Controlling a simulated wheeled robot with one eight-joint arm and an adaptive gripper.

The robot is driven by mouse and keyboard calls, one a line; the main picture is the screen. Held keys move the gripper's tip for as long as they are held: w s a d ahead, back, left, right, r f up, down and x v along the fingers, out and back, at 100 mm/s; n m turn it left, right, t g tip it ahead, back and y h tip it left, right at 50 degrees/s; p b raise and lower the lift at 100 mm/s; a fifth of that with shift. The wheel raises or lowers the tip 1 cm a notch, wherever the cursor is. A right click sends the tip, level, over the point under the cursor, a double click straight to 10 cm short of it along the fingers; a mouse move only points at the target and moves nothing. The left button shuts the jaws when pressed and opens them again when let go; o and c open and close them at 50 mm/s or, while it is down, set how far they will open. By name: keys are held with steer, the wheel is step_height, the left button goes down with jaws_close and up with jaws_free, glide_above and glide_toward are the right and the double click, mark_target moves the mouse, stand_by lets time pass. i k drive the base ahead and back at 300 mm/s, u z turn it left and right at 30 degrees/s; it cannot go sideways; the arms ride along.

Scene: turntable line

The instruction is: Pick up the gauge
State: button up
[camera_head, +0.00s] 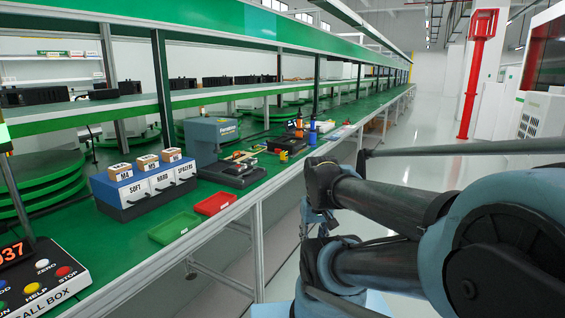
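I cannot make out a gauge for certain in the head view. Several small items, some yellow, red and dark, lie on the green bench (110,258) beyond the grey press, too small to tell apart. A small blue upright item (312,133) stands among them near the bench edge. My arm fills the right side, off the bench's aisle side. What looks like my gripper (316,222) hangs below the arm's far end, small and partly hidden by the arm. Its fingers are not clear.
A grey press (208,140) stands mid-bench. Left of it is a grey and blue drawer unit (146,190) with small boxes on top. Green (174,228) and red (215,203) trays lie in front. A call box (45,275) is at lower left. A red post (477,70) stands across the aisle.

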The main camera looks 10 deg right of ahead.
mark_target(284, 154)
steer(key=k, duration=1.1)
steer(key=u, duration=0.3)
steer(key=i, duration=1.5)
steer(key=z, duration=0.65)
steer(key=i, duration=0.35)
steer(key=z, duration=0.2)
